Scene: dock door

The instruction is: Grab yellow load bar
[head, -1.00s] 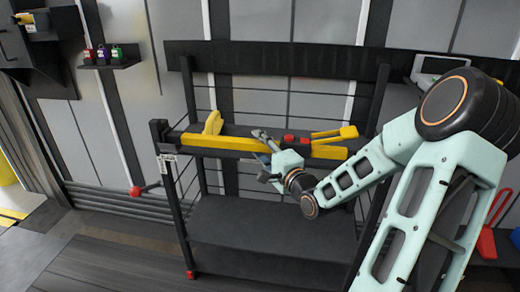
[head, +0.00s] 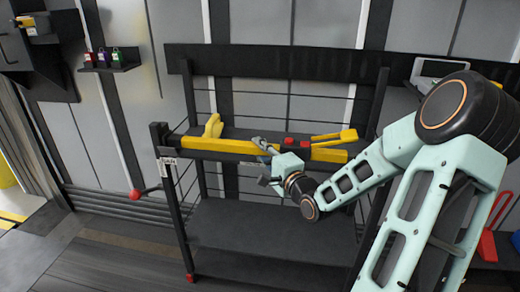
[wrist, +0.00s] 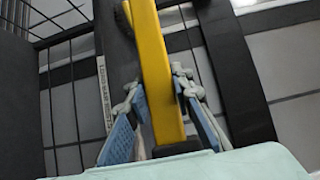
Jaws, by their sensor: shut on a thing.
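The yellow load bar (head: 215,145) is a long bar lying along the front edge of the rack's upper shelf in the head view. My gripper (head: 262,145) is at its middle and hides part of it. In the wrist view the yellow bar (wrist: 152,65) runs from the top down between the blue finger pads of my gripper (wrist: 164,115). My gripper is shut on the bar. The exact contact of the pads is hard to see.
A yellow block (head: 213,127), red pieces (head: 297,143) and a yellow-handled tool (head: 338,136) lie on the upper shelf. The dark lower shelf (head: 270,230) is bare. A post (head: 172,200) with a red knob (head: 135,194) beside it stands at left.

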